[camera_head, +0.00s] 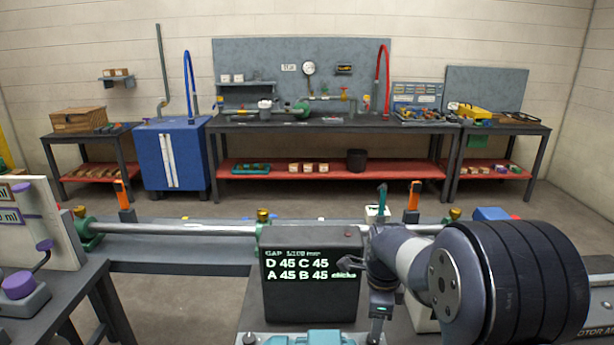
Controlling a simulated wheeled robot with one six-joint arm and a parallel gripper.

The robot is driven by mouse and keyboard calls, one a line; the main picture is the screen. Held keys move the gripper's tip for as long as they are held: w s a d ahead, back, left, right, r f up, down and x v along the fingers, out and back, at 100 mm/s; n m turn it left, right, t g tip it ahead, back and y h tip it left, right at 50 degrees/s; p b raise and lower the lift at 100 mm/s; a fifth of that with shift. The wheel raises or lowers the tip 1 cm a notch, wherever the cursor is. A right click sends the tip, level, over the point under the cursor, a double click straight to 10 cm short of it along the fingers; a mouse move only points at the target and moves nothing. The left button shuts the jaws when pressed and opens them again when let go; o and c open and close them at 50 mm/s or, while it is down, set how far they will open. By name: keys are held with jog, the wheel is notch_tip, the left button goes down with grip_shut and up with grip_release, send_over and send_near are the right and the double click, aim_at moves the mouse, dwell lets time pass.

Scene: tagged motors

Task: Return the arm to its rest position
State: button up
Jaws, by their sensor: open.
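My arm enters from the right, with a large dark ribbed joint nearest the camera and a pale link reaching left. My gripper (377,326) hangs below the wrist, just right of a black display box (310,285). It points down and is seen small and partly from behind. It is open, and I see nothing held in it. The display reads "GAP" with D 45, C 45, A 45 and B 45 clicks. Teal parts (308,337) lie at the bottom edge, in front of the display.
A long bench (180,255) with a metal shaft (175,229) runs behind the display. Orange clamps (413,197) stand along it. A side table with a purple knob (18,285) is at left. Workbenches and a blue cabinet (172,155) line the back wall, with open floor before them.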

notch_tip(320, 180, up, 6)
notch_tip(320, 180, down, 12)
jog(key=shift+r, duration=0.2)
jog(key=n, duration=0.5)
jog(key=shift+r+n, duration=0.1)
jog(key=shift+n, duration=0.2)
jog(key=n, duration=0.6)
jog(key=shift+b, duration=0.35)
jog(key=n, duration=0.6)
jog(key=n+b, duration=0.1)
jog(key=n, duration=0.4)
jog(key=shift+n, duration=0.3)
jog(key=shift+r, duration=0.15)
